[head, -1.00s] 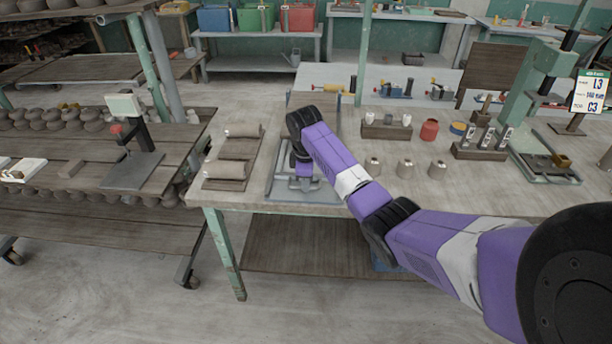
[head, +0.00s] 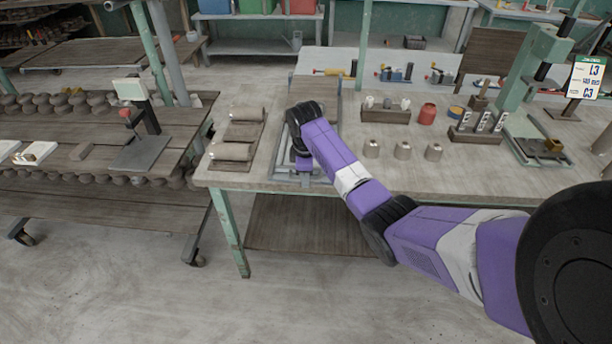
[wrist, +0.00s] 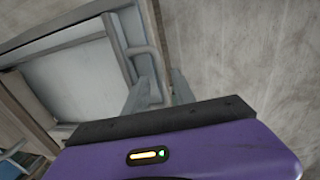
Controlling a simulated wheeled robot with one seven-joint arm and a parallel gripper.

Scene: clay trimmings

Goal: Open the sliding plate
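The sliding plate (wrist: 85,75) is a flat pale grey sheet in a metal frame, at the upper left of the wrist view. In the head view its grey-blue frame (head: 280,160) lies on the bench near the front edge, partly hidden by my arm. A bent bar handle (wrist: 150,55) shows on the plate's right side in the wrist view. My gripper (wrist: 158,82) has its two grey fingers apart, with the handle's lower end appearing between them. I cannot tell whether either finger touches it. In the head view my gripper (head: 303,166) points down over the frame.
Rolled clay slabs on boards (head: 238,140) lie left of the frame. To the right stand small grey weights (head: 402,150), a wooden holder (head: 385,115) and a red jar (head: 427,114). Bare bench top (head: 450,185) is free at the front right.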

